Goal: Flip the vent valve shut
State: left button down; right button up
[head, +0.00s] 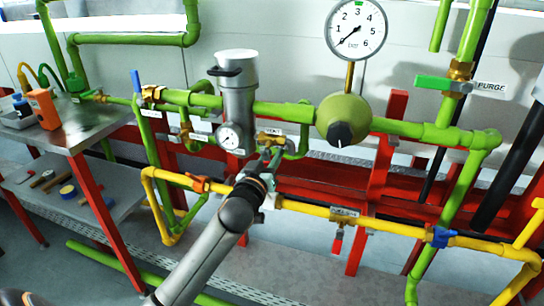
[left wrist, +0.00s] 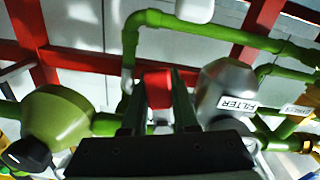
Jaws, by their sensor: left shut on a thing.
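The vent valve (head: 268,139) is a brass body under the green pipe, below a small VENT label, between the grey filter and the green regulator. My left gripper (head: 271,158) reaches up to it from below in the head view and covers most of its handle. In the left wrist view, a red handle end (left wrist: 157,88) sits between the two dark fingers of my left gripper (left wrist: 158,100), which is shut on it. The handle's exact angle is hidden. My right gripper is not in view.
The grey filter (head: 238,95) with a small gauge stands left of the valve, and the green regulator (head: 343,120) stands right. A yellow pipe (head: 310,208) runs below. The PURGE valve's green handle (head: 440,84) is at right. A steel table (head: 85,125) is at left.

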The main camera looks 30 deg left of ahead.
pick_arm(q)
jog(key=shift+a+r+m+p, duration=0.15)
jog(key=shift+a+m+p, duration=0.1)
jog(key=shift+m+p, duration=0.6)
jog(key=shift+s+a+m+p, duration=0.1)
jog(key=shift+m+p, duration=0.2)
jog(key=shift+m, duration=0.05)
jog(key=shift+a+f+m, duration=0.1)
jog(key=shift+f+m, duration=0.1)
jog(key=shift+m, duration=0.2)
jog(key=c, duration=0.7)
grip_release()
jog(key=shift+s, duration=0.15)
